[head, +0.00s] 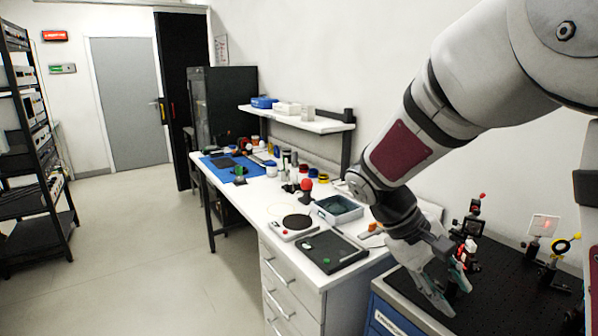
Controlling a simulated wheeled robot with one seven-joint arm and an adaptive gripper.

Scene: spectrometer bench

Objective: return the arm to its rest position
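My arm (405,150) reaches in from the upper right of the head view and slants down to the left. My gripper (456,300) points down over the black breadboard (510,283) at the lower right, near its left edge. Its two fingers stand apart, and I see nothing held between them. Whether the fingertips touch the board cannot be told. Small optical mounts (473,222) stand close behind and to the right of the gripper.
A white bench (258,205) to the left carries a grey tray (338,209), a dark flat pad (334,252), a round-plate device (297,222) and several small jars. A white card (543,226) stands on the right. The floor at left is clear.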

